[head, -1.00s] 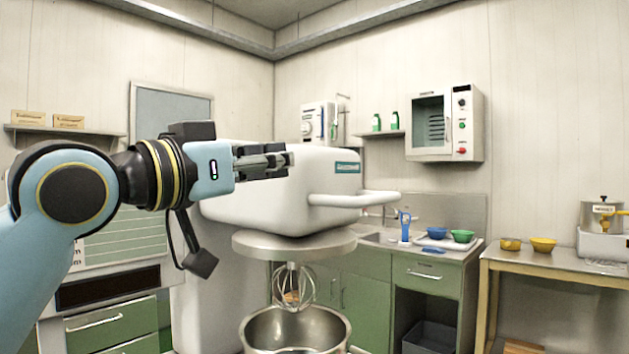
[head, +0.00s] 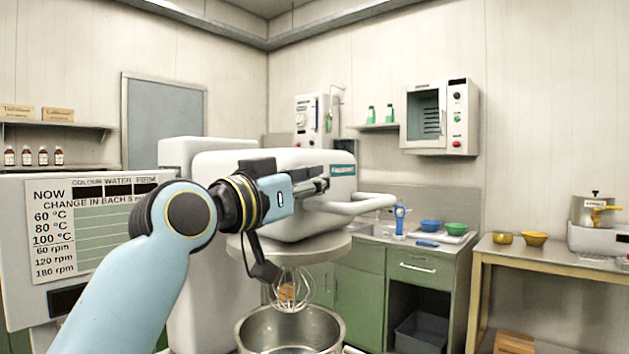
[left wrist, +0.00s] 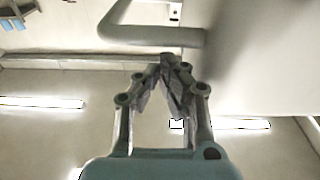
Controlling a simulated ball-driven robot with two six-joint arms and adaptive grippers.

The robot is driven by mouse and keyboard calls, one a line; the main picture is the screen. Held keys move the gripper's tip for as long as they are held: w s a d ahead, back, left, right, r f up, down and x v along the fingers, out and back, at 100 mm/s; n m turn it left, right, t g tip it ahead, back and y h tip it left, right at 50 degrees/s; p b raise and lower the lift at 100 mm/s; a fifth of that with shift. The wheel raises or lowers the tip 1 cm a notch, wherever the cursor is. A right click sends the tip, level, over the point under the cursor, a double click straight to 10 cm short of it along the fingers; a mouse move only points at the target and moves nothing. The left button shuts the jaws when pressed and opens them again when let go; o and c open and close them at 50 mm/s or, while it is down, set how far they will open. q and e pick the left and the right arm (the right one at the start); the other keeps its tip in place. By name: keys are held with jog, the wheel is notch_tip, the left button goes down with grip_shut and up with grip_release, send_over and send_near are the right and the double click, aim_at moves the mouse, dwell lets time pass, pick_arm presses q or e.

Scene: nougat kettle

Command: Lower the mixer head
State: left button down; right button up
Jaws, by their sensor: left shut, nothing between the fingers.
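The white mixer head (head: 225,170) stands over the steel bowl (head: 290,330), with a round steel plate (head: 320,250) under it and a wire whisk (head: 290,288) hanging just above the bowl. A white handle bar (head: 355,203) juts from its front right; it also shows at the top of the left wrist view (left wrist: 150,36). My left gripper (head: 326,184) is shut and empty in front of the head, near the handle. In the left wrist view its fingertips (left wrist: 168,62) meet just below the bar; whether they touch it I cannot tell. My right gripper is not in view.
A sink counter with blue (head: 430,226) and green (head: 455,229) bowls stands at right. Farther right is a table (head: 530,256) with yellow bowls and a pot (head: 592,210). A panel with a chart (head: 90,232) stands at left.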

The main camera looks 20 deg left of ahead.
pick_arm(q)
jog(key=shift+f, duration=0.2)
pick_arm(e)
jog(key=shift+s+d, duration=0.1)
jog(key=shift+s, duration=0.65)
pick_arm(q)
notch_tip(320, 180, down, 18)
jog(key=b, duration=1.3)
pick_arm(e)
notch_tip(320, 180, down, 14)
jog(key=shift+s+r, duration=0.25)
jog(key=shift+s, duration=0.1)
pick_arm(q)
jog(key=shift+d, duration=0.1)
